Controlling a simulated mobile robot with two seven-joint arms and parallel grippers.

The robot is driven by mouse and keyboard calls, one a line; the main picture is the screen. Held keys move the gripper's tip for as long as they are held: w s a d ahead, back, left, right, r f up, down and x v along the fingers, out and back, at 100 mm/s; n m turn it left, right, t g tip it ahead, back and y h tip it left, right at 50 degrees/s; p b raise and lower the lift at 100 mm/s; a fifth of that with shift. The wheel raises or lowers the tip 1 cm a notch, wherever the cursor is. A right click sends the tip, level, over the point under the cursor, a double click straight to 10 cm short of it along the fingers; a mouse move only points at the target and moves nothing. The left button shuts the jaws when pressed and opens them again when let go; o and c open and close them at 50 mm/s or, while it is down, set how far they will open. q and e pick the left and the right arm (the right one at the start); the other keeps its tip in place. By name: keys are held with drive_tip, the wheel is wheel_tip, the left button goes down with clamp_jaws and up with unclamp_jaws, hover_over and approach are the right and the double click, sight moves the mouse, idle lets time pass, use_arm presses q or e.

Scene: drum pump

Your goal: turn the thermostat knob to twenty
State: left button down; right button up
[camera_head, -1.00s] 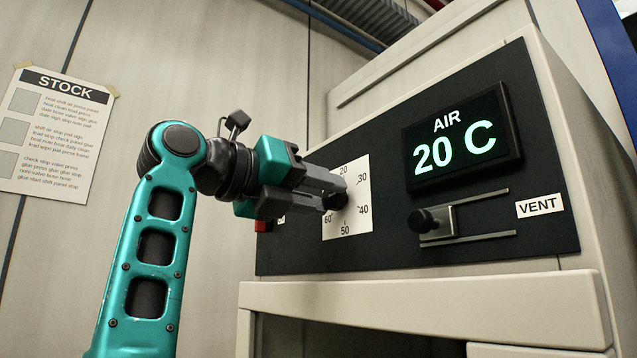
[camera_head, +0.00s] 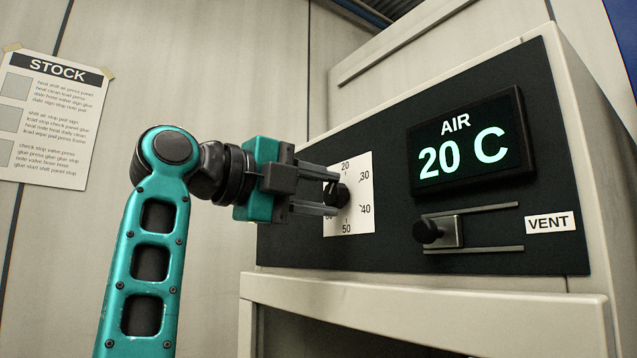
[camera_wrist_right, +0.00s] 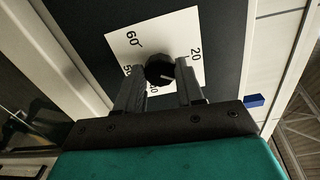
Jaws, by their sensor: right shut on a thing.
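The thermostat knob (camera_head: 337,195) is a small black knob on a white dial card (camera_head: 361,218) on a dark panel. The card shows 20 at the top, 30 and 40 at its right and 50 at the bottom. My right gripper (camera_head: 333,193) is shut on the knob, one finger above and one below it in the head view. In the right wrist view the knob (camera_wrist_right: 159,68) sits between the fingertips, with a short pale line on its face. I cannot tell exactly which number the line points to. My left gripper is not in view.
A display (camera_head: 464,140) reads AIR 20 C. Below it a black slider knob (camera_head: 427,231) sits at the left of a slot beside a VENT label (camera_head: 548,223). A STOCK sheet (camera_head: 45,122) hangs on the left wall. A pale ledge (camera_head: 430,303) juts out under the panel.

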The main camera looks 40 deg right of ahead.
drive_tip(key=n+p, duration=0.1)
drive_tip(key=n, duration=0.2)
drive_tip(key=shift+n+p, duration=0.4)
drive_tip(key=shift+n, duration=0.7)
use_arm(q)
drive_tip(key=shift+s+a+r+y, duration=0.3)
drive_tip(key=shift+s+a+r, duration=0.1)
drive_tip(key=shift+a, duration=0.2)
use_arm(e)
drive_tip(key=shift+n, duration=0.5)
drive_tip(key=shift+f, duration=0.1)
drive_tip(key=o, duration=1)
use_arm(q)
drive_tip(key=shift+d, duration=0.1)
use_arm(e)
drive_tip(key=shift+o, duration=0.2)
